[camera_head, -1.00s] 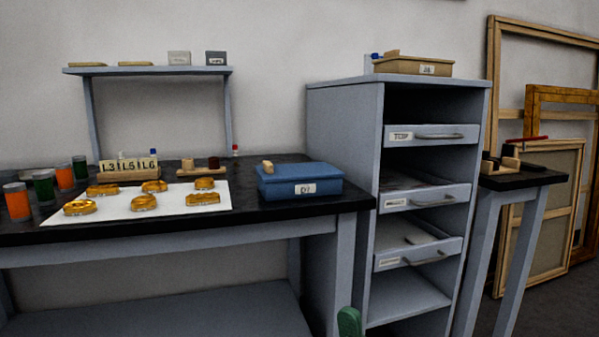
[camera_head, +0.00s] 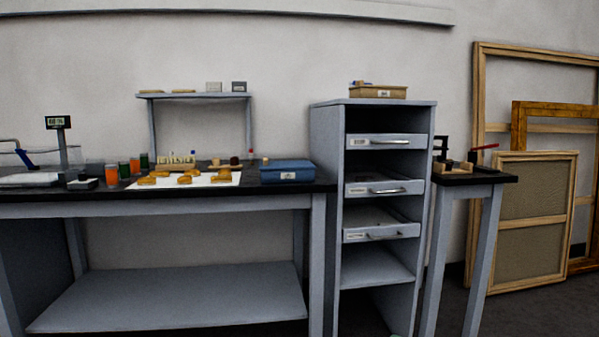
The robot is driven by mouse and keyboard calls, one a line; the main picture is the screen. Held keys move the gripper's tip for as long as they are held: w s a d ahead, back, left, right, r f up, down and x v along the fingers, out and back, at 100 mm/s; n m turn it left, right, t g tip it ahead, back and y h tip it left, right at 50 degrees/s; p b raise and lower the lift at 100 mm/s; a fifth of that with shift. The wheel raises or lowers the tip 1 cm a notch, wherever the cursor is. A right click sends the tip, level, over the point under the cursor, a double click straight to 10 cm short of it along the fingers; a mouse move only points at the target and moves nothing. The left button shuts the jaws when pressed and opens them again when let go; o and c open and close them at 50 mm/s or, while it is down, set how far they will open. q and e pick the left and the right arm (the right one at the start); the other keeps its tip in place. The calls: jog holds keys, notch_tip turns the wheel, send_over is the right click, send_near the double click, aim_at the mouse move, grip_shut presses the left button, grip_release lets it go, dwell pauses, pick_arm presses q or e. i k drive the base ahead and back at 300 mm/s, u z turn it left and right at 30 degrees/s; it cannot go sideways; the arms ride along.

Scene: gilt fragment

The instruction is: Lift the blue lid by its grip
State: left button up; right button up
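A blue box with a blue lid (camera_head: 288,165) sits near the right end of the black-topped bench. A pale label is on its front. A small tan grip (camera_head: 265,161) shows at the left of the lid. Neither of my grippers shows in the view, and nothing touches the lid.
The black bench top (camera_head: 215,195) also holds a white sheet (camera_head: 222,180) with several gilt pieces, jars and a scale (camera_head: 60,145). A grey drawer cabinet (camera_head: 325,150) stands right of the bench, bearing a tan box (camera_head: 378,92). A small table (camera_head: 475,178) and frames (camera_head: 535,215) stand further right.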

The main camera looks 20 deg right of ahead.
aim_at(266, 165)
jog(key=z, duration=0.85)
jog(key=i, duration=1.5)
jog(key=u, duration=0.95)
jog(key=i, duration=0.45)
jog(key=u, duration=0.45)
